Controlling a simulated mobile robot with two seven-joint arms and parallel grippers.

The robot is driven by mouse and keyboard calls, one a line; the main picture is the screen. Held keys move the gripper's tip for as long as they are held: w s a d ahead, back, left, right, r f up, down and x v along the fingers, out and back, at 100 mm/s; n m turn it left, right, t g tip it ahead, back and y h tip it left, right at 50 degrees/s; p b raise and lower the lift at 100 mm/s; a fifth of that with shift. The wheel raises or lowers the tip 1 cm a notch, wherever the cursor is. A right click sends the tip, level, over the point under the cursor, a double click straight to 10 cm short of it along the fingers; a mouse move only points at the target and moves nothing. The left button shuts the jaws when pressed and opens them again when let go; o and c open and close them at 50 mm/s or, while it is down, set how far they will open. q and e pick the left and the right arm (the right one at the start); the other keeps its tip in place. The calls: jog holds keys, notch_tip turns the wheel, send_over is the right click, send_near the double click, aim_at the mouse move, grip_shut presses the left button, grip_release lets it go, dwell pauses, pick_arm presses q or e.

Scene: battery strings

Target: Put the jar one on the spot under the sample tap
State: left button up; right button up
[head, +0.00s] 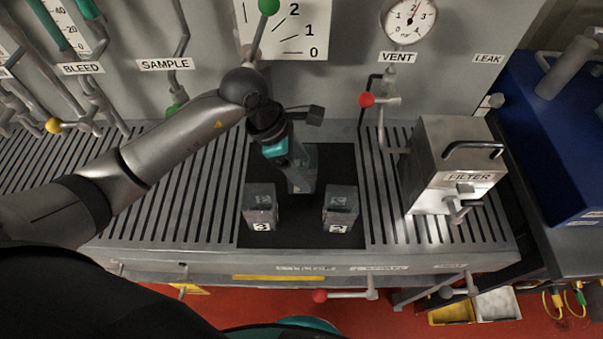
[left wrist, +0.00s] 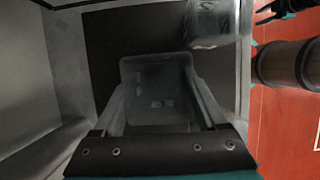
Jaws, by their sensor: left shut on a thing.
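My left gripper (head: 290,158) reaches down over the back part of the dark mat and is shut on a grey, see-through jar (head: 302,172). The left wrist view shows this jar (left wrist: 160,88) between the two fingers. Its label is not readable, and the gripper partly hides it in the head view. The SAMPLE sign (head: 165,64) is on the back panel, left of the gripper. A green-ended tap (head: 175,108) sits below it, and my left arm hides the grate under it. A dark, pronged shape, possibly my right gripper (left wrist: 277,11), shows at the wrist view's corner.
Two labelled jars, left (head: 260,206) and right (head: 340,207), stand on the dark mat (head: 300,236) in front of the held jar. A FILTER box (head: 425,165) stands right. The slotted grate (head: 185,205) left of the mat looks clear. A red-knobbed VENT valve (head: 367,100) sticks out behind.

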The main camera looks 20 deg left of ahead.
pick_arm(q)
jog(key=shift+f, duration=1.45)
jog(key=shift+f, duration=0.1)
jog(key=o, duration=0.9)
jog(key=shift+f+b, duration=0.1)
jog(key=shift+b, duration=0.25)
jog(key=o, duration=0.4)
